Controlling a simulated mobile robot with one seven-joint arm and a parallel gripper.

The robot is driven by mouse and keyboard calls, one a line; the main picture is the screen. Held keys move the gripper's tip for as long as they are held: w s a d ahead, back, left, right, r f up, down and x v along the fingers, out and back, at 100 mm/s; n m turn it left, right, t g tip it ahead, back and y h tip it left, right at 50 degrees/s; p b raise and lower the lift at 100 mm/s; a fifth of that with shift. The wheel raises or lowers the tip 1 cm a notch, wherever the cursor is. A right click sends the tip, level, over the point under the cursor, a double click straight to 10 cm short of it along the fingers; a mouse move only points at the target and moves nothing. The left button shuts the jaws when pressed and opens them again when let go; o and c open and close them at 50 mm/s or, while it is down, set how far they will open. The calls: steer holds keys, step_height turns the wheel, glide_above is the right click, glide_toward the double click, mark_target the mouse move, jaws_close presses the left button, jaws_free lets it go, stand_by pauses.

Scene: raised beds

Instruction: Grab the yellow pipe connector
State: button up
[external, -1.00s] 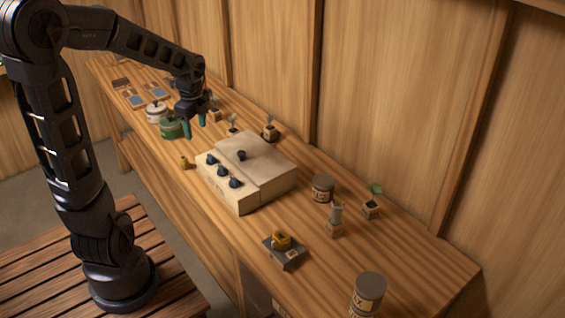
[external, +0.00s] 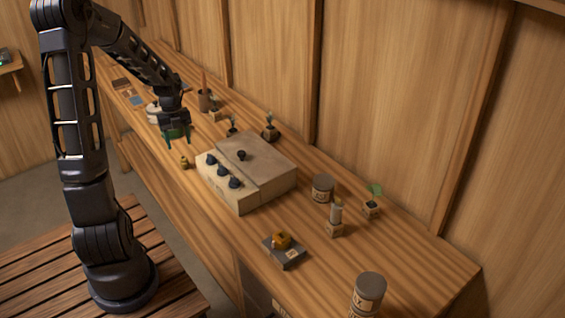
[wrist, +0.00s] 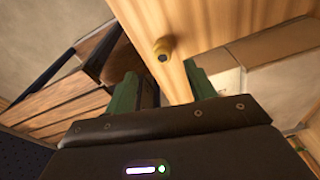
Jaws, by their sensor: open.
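The yellow pipe connector (external: 184,162) is a small piece on the bench top, near its front edge and left of the beige box. In the wrist view the connector (wrist: 162,48) shows its round dark opening and lies beyond the fingertips, roughly between them. My gripper (external: 177,141) is open and empty, above and slightly left of the connector in the external view. Its two green fingers (wrist: 162,88) are spread apart in the wrist view, and neither appears to touch the connector.
A beige box (external: 265,165) with dark knobs stands right of the connector. Small potted plants (external: 270,133) line the back. Another yellow object (external: 282,240) rests on a dark block (external: 292,258) farther right.

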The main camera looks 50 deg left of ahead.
mark_target(183, 157)
steer(key=shift+d+f, duration=0.25)
steer(key=shift+f, duration=1.1)
steer(key=shift+d+f, duration=0.2)
steer(key=shift+f, duration=1.15)
steer(key=shift+d+f, duration=0.25)
steer(key=shift+f, duration=1.1)
steer(key=c, duration=1)
steer(key=shift+c, duration=0.2)
steer(key=shift+r, duration=0.1)
